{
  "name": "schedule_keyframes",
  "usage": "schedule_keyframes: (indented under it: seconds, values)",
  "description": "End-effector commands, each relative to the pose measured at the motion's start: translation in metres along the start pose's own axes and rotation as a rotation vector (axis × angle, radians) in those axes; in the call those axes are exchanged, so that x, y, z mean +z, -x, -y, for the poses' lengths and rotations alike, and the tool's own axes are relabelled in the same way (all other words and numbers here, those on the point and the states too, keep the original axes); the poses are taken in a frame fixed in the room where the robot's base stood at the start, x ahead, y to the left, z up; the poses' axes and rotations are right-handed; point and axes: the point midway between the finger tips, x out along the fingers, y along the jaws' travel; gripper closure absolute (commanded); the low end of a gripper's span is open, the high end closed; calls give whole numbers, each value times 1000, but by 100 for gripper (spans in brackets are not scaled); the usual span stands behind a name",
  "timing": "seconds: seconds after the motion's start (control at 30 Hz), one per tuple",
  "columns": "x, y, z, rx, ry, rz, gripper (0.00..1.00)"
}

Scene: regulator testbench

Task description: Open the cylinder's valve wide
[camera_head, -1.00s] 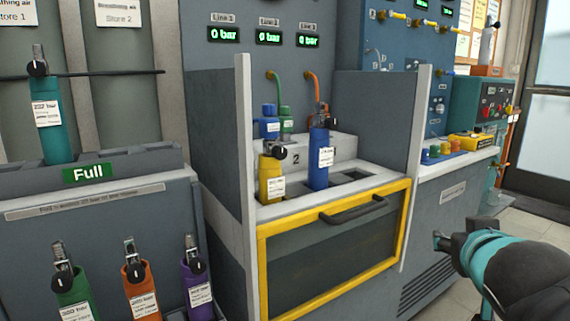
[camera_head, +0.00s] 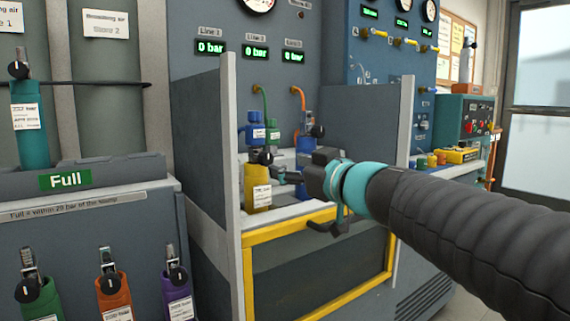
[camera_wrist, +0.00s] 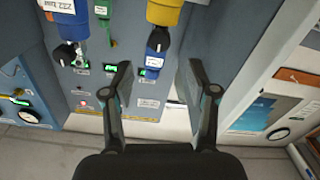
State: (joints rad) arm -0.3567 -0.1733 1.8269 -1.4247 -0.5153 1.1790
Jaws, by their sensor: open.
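A yellow cylinder (camera_head: 257,195) stands upright in the bench's front bay, its black valve knob (camera_head: 265,157) on top. A blue cylinder (camera_head: 304,148) with its own black knob (camera_head: 317,131) stands to its right, partly hidden by my gripper. My gripper (camera_head: 283,178) is at the right of the yellow cylinder's top. In the wrist view, which is upside down, my open fingers (camera_wrist: 158,68) are apart and empty. Whether a finger touches the knob cannot be told.
Grey side panels (camera_head: 205,155) flank the bay. A yellow-framed door (camera_head: 315,275) with a dark handle is below. Blue (camera_head: 256,127) and green couplings hang behind the cylinders. Green, orange and purple cylinders stand in the rack at lower left. Line displays (camera_head: 254,51) read 0 bar.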

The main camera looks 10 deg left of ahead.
Motion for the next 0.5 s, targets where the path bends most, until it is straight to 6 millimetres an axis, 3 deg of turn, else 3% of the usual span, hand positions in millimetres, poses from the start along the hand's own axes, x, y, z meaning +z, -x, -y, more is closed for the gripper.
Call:
schedule_keyframes:
  seconds: [0.3,0.5]
  values:
    - [2,-59,1,-2,0,1,41]
    - [1,-82,0,0,-1,0,41]
